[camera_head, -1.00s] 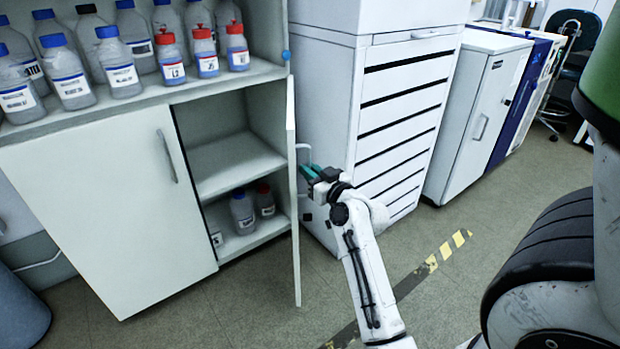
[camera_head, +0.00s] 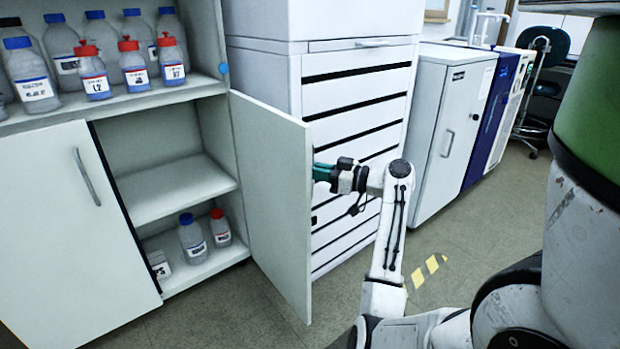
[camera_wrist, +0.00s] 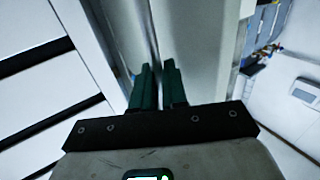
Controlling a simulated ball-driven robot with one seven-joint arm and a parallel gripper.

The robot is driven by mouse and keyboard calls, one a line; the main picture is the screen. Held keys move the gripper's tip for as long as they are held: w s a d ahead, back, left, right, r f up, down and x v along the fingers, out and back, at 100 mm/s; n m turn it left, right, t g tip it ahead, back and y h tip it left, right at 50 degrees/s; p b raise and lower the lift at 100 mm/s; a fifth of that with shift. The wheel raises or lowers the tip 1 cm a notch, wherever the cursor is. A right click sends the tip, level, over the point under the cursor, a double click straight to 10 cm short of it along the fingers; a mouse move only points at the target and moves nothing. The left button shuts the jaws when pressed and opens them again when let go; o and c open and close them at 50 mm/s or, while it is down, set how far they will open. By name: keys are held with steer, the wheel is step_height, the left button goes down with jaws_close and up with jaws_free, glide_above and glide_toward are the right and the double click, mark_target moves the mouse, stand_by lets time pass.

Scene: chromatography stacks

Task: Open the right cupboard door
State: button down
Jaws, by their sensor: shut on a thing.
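The right cupboard door (camera_head: 272,190) stands open, swung out toward the drawer unit, with its inner face toward me in the head view. My gripper (camera_head: 322,172) is at the door's outer side, just past its free edge. In the wrist view my dark green fingers (camera_wrist: 158,88) are shut on the door handle (camera_wrist: 153,45), a thin upright bar beside the pale door panel (camera_wrist: 195,40). The handle is hidden behind the door in the head view. The opened compartment shows a middle shelf (camera_head: 175,188).
The left cupboard door (camera_head: 65,235) is closed. Several bottles (camera_head: 135,65) stand on the shelf above, and a few stand low inside (camera_head: 192,238). A white drawer unit (camera_head: 350,100) is close behind the opened door. Floor (camera_head: 245,310) is clear in front.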

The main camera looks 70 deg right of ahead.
steer(key=shift+s+d+r+n+y, duration=0.1)
steer(key=shift+d+n+y, duration=0.3)
steer(key=shift+d+y, duration=0.3)
steer(key=c, duration=1.4)
jaws_free()
steer(key=shift+o, duration=1.2)
steer(key=shift+s, duration=0.1)
steer(key=s+p, duration=0.3)
steer(key=s, duration=0.7)
steer(key=shift+s, duration=0.35)
